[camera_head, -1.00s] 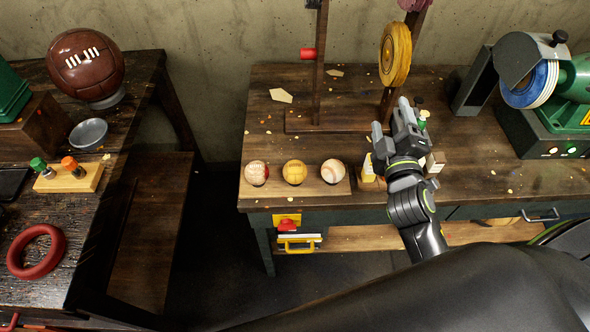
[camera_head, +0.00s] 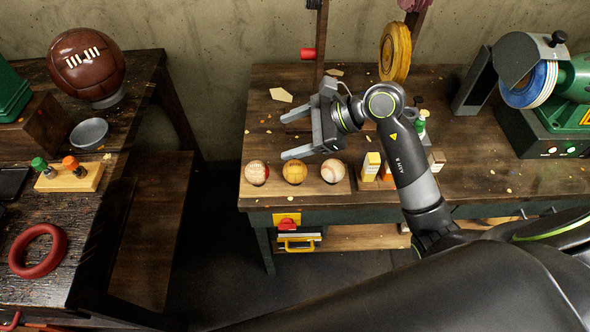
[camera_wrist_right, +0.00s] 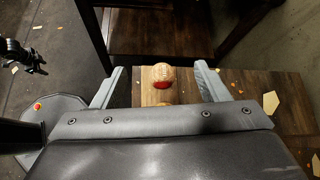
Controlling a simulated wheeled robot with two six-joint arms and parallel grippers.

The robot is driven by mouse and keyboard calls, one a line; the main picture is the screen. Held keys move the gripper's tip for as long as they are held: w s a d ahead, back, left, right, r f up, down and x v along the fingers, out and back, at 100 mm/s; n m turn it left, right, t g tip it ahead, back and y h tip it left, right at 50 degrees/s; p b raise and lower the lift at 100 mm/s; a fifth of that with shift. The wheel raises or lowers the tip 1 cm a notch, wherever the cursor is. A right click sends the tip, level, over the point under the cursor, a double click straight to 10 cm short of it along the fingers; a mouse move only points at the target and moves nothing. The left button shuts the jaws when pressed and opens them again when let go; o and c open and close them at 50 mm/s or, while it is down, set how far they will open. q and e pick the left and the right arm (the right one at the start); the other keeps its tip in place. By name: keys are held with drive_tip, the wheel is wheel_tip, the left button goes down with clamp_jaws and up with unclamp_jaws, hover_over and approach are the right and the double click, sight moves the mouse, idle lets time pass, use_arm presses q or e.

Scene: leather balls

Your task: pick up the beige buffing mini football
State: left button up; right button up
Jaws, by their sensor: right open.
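Three small balls sit in a row on a wooden board: a red-and-beige one (camera_head: 256,173) at left, a tan-yellow one (camera_head: 294,172) in the middle and a white stitched one (camera_head: 333,171) at right. I cannot tell for sure which is the beige mini football. My right gripper (camera_head: 286,136) is open and empty, just behind the row, fingers pointing left. In the right wrist view, the red-and-beige ball (camera_wrist_right: 163,75) shows between the fingers, and the tan-yellow ball (camera_wrist_right: 165,104) is mostly hidden. A dark gripper (camera_wrist_right: 20,57), apparently my left, is at that view's left edge.
A yellow wheel (camera_head: 395,52) stands on a post behind. A grinder (camera_head: 535,75) is at the right. Small boxes (camera_head: 371,165) stand right of the balls. A side table (camera_head: 40,270) holds a brown ball (camera_head: 86,64) and a red ring (camera_head: 38,251).

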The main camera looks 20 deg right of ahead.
sight(300, 166)
drive_tip(key=d+f+n+g+h, duration=0.1)
drive_tip(key=d+f+g+h, duration=0.15)
drive_tip(key=d+h, duration=0.4)
drive_tip(key=shift+t+y, duration=0.25)
drive_tip(key=shift+y, duration=0.1)
drive_tip(key=b+x, duration=0.3)
drive_tip(key=x, duration=0.1)
drive_tip(key=b+x, duration=0.3)
drive_tip(key=x, duration=0.1)
drive_tip(key=b+x, duration=0.3)
drive_tip(key=x, duration=0.1)
drive_tip(key=shift+d+f+b, duration=0.3)
drive_tip(key=shift+d, duration=0.1)
drive_tip(key=shift+a+f, duration=0.1)
drive_tip(key=shift+f, duration=0.2)
drive_tip(key=p+x, duration=0.1)
drive_tip(key=x, duration=0.2)
drive_tip(key=shift+f, duration=0.4)
drive_tip(key=shift+w+a+f, duration=0.1)
drive_tip(key=shift+f, duration=0.35)
drive_tip(key=c, duration=0.6)
